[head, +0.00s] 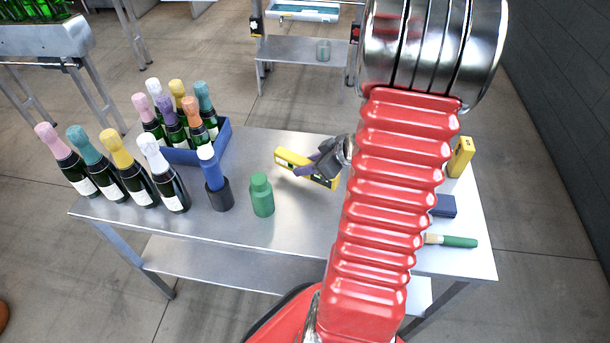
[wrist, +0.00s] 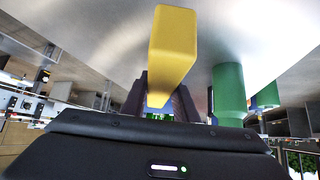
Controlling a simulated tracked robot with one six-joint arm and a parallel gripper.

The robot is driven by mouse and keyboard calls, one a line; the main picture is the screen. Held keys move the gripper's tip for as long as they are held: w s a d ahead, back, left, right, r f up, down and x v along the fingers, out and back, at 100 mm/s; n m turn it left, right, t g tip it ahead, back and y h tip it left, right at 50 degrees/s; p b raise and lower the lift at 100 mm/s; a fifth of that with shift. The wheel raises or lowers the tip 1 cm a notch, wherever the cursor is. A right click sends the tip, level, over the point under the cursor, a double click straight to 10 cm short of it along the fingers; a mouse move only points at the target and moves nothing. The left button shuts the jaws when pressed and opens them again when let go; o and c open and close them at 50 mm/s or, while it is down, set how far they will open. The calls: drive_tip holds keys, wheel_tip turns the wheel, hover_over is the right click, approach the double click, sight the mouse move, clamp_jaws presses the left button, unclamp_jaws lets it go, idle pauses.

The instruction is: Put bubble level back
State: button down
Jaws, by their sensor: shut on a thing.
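The yellow bubble level (head: 293,160) is a long bar above the middle of the steel table in the head view. My gripper (head: 324,168) is shut on it, with dark jaws around its middle part. In the wrist view the level (wrist: 173,50) points toward the camera between the jaws (wrist: 160,105). I cannot tell whether the level touches the tabletop. My red arm hides part of the table to the right of the gripper.
A green bottle (head: 262,196) and a dark holder with a blue-topped item (head: 217,184) stand left of the gripper. Several foil-topped bottles (head: 112,170) and a blue crate (head: 214,148) are at left. A yellow block (head: 460,158), dark blue box (head: 444,206) and green-handled tool (head: 455,241) are at right.

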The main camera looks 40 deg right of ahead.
drive_tip(key=shift+f, duration=1.95)
drive_tip(key=c, duration=1.4)
unclamp_jaws()
drive_tip(key=shift+f, duration=0.1)
drive_tip(key=v, duration=1.2)
drive_tip(key=shift+s, duration=0.1)
